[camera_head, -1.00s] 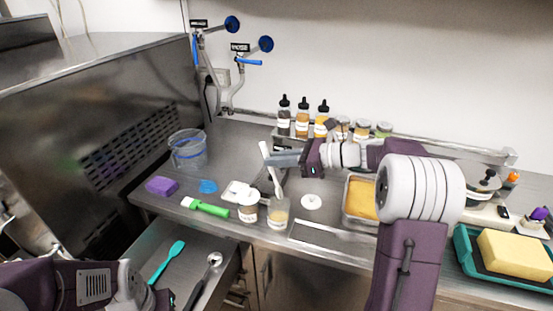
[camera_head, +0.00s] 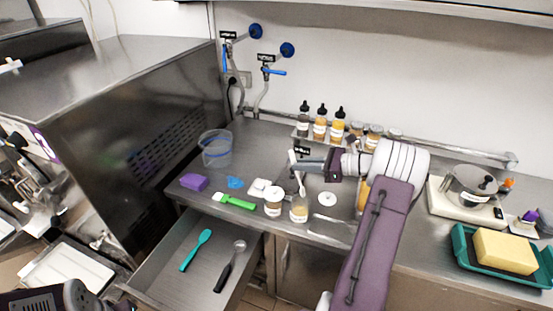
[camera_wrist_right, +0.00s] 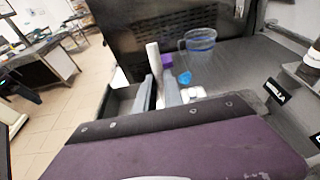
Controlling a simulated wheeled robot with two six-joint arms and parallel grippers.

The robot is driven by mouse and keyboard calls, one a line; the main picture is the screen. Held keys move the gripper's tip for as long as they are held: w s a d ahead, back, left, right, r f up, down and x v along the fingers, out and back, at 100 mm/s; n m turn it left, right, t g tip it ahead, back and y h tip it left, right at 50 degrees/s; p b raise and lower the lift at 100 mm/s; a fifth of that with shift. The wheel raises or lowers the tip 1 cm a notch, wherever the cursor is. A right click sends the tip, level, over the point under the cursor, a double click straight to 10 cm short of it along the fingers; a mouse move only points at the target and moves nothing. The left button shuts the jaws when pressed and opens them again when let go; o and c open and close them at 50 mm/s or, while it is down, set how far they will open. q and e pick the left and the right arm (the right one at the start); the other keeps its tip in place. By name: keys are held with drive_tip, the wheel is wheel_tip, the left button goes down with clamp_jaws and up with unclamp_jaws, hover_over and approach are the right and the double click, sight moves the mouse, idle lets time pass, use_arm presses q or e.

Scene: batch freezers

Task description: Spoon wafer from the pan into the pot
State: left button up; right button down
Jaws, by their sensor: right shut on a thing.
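My right gripper (camera_head: 300,165) is shut on a white handle (camera_head: 294,158), which also shows upright between the fingers in the right wrist view (camera_wrist_right: 154,58). Its lower end comes down at the clear jar with yellowish contents (camera_head: 299,211); I cannot tell whether it is inside or behind the jar. The pan (camera_head: 363,195), with something yellow in it, is mostly hidden behind my right arm. The steel pot (camera_head: 468,188) stands on a pale hob at the right. No wafer can be made out. My left arm shows at the bottom left, its fingers out of view.
A clear bucket (camera_head: 216,152), a purple sponge (camera_head: 193,182), a green-handled brush (camera_head: 236,202) and a jar (camera_head: 273,204) stand on the left counter. An open drawer (camera_head: 180,285) holds a teal spatula and ladle. Bottles line the back. A teal tray (camera_head: 462,262) holds a yellow block.

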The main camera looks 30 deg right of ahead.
drive_tip(key=shift+d+f, duration=0.1)
drive_tip(key=shift+d, duration=0.15)
drive_tip(key=shift+w+a, duration=0.2)
drive_tip(key=shift+w, duration=0.05)
drive_tip(key=w+a+f+g+h+p, duration=0.1)
drive_tip(key=w+a+g+h+p, duration=0.1)
drive_tip(key=p, duration=0.4)
drive_tip(key=w+a+f+g+h+p, duration=0.2)
drive_tip(key=g+h+p, duration=0.1)
drive_tip(key=p, duration=0.4)
drive_tip(key=w+a+f+g+h+p, duration=0.2)
drive_tip(key=g+p, duration=0.1)
drive_tip(key=p, duration=0.4)
drive_tip(key=shift+w+a, duration=0.2)
drive_tip(key=shift+w, duration=0.2)
drive_tip(key=shift+w+a+f+g+h+p, duration=0.25)
drive_tip(key=shift+f+g+h+p, duration=0.15)
drive_tip(key=shift+g+h+p, duration=0.15)
drive_tip(key=shift+w+a+f+g+h+b, duration=0.1)
drive_tip(key=shift+w+f+g+h+b, duration=0.1)
drive_tip(key=shift+f+b, duration=0.4)
drive_tip(key=shift+w+a+f+g+h+b, duration=0.15)
drive_tip(key=shift+f+b, duration=0.25)
drive_tip(key=shift+f, duration=0.25)
drive_tip(key=shift+d+r+p, duration=0.1)
drive_tip(key=shift+r+p, duration=0.45)
drive_tip(key=shift+r, duration=0.3)
drive_tip(key=shift+s+r+p, duration=0.15)
drive_tip(key=shift+r+p, duration=0.15)
drive_tip(key=shift+r, duration=0.45)
